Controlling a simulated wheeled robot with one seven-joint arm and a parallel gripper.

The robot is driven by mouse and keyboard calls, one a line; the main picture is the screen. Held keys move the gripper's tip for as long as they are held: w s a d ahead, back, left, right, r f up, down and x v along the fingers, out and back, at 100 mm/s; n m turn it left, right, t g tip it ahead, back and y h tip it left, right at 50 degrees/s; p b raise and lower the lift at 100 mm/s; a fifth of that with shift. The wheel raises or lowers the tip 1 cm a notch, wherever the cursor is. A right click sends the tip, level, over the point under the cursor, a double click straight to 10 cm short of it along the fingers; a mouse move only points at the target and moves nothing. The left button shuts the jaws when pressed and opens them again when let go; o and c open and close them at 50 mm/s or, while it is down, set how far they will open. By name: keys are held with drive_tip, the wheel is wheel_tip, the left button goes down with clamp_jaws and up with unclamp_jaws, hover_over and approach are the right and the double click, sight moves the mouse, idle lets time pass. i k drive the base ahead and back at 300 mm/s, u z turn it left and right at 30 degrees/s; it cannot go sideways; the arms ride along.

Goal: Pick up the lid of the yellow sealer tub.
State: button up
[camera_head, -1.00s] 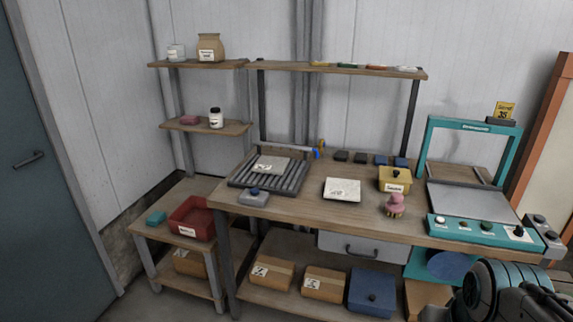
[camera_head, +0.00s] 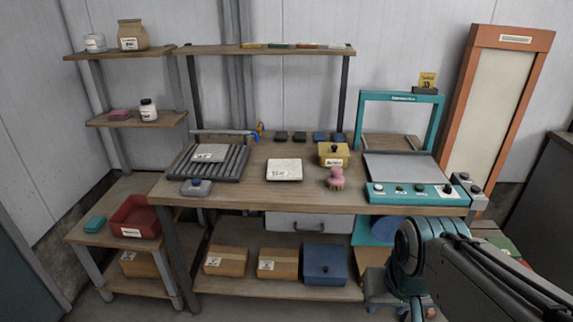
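The yellow sealer tub (camera_head: 334,158) stands on the workbench, right of centre, with its labelled front facing me. Its lid (camera_head: 334,149) sits on top and has a dark round knob. My arm comes in from the lower right, low in front of the bench and well away from the tub. The end of the arm is at the lower edge, and the fingers cannot be made out, so I cannot tell whether my gripper is open or shut.
On the workbench (camera_head: 230,196), a pink object (camera_head: 335,178) stands just in front of the tub. A white labelled slab (camera_head: 284,169) lies to its left. A teal framed machine (camera_head: 415,192) stands to its right. Small dark and blue blocks (camera_head: 320,137) lie behind.

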sight(325, 149)
drive_tip(key=u, duration=0.5)
drive_tip(key=i, duration=1.8)
drive_tip(key=z, duration=0.85)
